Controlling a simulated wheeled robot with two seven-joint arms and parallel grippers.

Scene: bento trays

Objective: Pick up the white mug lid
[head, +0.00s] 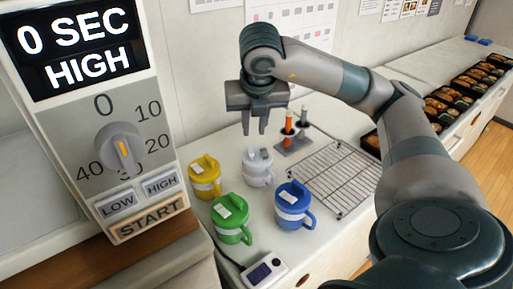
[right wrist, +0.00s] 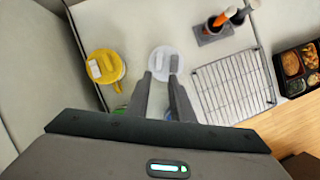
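The white mug (head: 258,174) stands on the counter with its white lid (head: 257,157) on top. The white lid also shows in the right wrist view (right wrist: 159,60), just beyond the fingertips. My right gripper (head: 255,131) points down above the lid, with a gap between it and the lid. Its two fingers are apart with nothing between them, as the right wrist view (right wrist: 160,76) also shows. My left gripper is in neither view.
A yellow mug (head: 206,183), a green mug (head: 232,228) and a blue mug (head: 293,213) stand close around the white one. A wire rack (head: 335,178) lies to the right. A holder (head: 293,145) with upright tools stands behind. A control panel (head: 105,120) fills the left.

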